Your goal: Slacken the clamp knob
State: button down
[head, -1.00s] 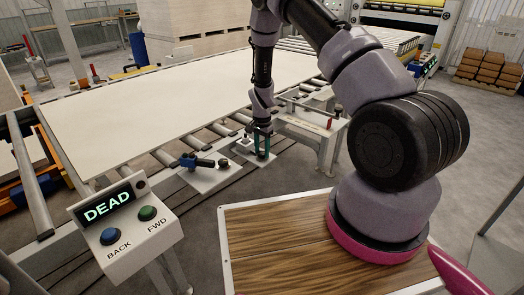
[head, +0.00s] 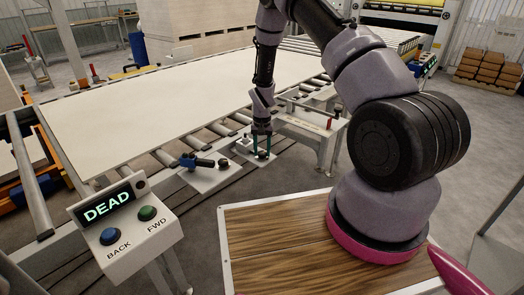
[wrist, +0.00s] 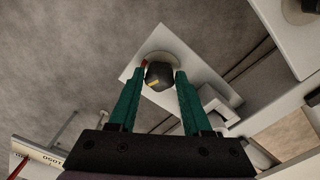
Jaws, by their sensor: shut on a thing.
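The clamp knob (wrist: 158,78) is black with a yellow mark and sits on a pale plate (wrist: 137,65) beside the roller table. In the head view the knob (head: 262,155) shows small and dark at my fingertips. My gripper (wrist: 161,74) has green fingers, one on each side of the knob, and is shut on it. In the head view my gripper (head: 262,146) points straight down over the plate. The contact between fingers and knob is too small to see clearly.
A blue-handled lever (head: 196,161) sits on another plate to the left. A control box (head: 128,220) reads DEAD, with BACK and FWD buttons. A large pale board (head: 180,98) lies on the rollers. A grey metal stand (head: 312,128) is close on the right.

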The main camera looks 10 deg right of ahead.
aim_at(262, 152)
jog(key=shift+n, duration=0.4)
jog(key=shift+c, duration=1.7)
grip_release()
notch_tip(262, 152, up, 11)
